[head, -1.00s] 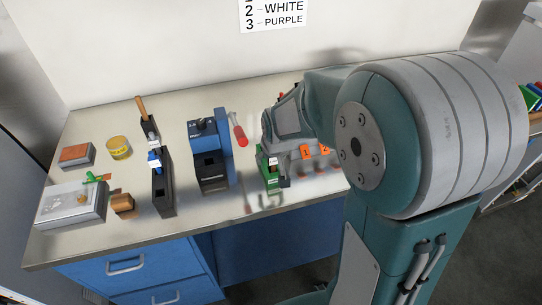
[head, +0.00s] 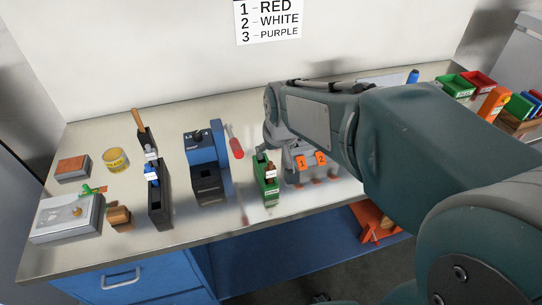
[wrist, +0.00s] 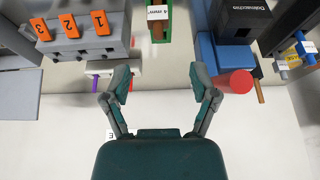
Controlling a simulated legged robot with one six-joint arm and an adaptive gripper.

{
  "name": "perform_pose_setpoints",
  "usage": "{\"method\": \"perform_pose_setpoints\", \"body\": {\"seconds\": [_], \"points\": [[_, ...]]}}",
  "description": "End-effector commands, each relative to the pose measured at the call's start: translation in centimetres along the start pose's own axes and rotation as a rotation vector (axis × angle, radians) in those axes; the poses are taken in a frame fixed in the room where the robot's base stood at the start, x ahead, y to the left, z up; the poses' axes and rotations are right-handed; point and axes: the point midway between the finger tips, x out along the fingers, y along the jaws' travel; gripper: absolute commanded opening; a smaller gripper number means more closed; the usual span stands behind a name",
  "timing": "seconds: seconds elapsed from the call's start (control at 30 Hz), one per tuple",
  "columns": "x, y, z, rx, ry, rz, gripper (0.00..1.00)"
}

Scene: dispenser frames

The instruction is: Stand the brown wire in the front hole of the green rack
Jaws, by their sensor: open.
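The green rack (head: 267,191) stands on the bench right of the blue device. A brown wire (head: 271,169) with a white label stands upright in it. I cannot tell for sure which hole holds it. In the wrist view the green rack (wrist: 139,22) is cut off by the top edge, with the brown wire (wrist: 157,32) and its "4 mm" label showing. My gripper (wrist: 161,86) is open and empty, apart from the wire and behind the rack. In the head view my arm partly hides the gripper.
A blue device (head: 208,163) and a red-handled tool (head: 235,147) are left of the rack. A grey block with orange number tags (head: 311,161) is close on its right. A black rack (head: 160,196) stands further left. Bare bench lies in front of the green rack.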

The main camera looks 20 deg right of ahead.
Motion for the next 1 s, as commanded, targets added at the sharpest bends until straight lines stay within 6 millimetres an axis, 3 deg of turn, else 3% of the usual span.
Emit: {"method": "perform_pose_setpoints", "body": {"seconds": [0.17,0.4,0.53,0.73,1.0], "points": [[-1.7,0.0,0.8,0.0,0.012,0.0,0.76],[-6.8,-0.1,6.3,-0.001,0.06,0.001,0.76],[-8.7,-0.1,9.7,0.0,0.085,0.002,0.76],[-10.0,-0.1,13.1,0.0,0.105,0.003,0.76],[-10.1,-0.1,13.7,0.0,0.106,0.003,0.76]]}}
